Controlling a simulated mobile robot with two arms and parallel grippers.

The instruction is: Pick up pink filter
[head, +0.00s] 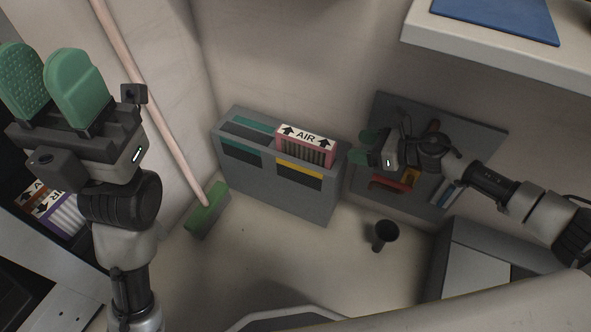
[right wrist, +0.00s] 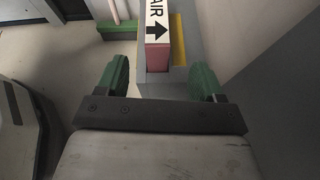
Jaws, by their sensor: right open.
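The pink filter (head: 305,148) has a white top label reading AIR with arrows. It stands upright in a slot of the grey holder box (head: 270,189) in the head view. In the right wrist view the filter (right wrist: 157,57) shows end-on, its pink end between the two fingers in the picture. My right gripper (head: 366,147) is open, just to the right of the filter and apart from it; its green fingers also show in the right wrist view (right wrist: 160,80). My left gripper (head: 49,84) is raised at the far left with its green fingers apart, holding nothing.
A green broom (head: 207,211) leans left of the holder. A dark cup (head: 384,235) stands on the floor. A grey tool board (head: 472,140) is behind my right arm. A white shelf (head: 480,42) overhangs at the upper right. Other filters (head: 59,212) sit in the rack at left.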

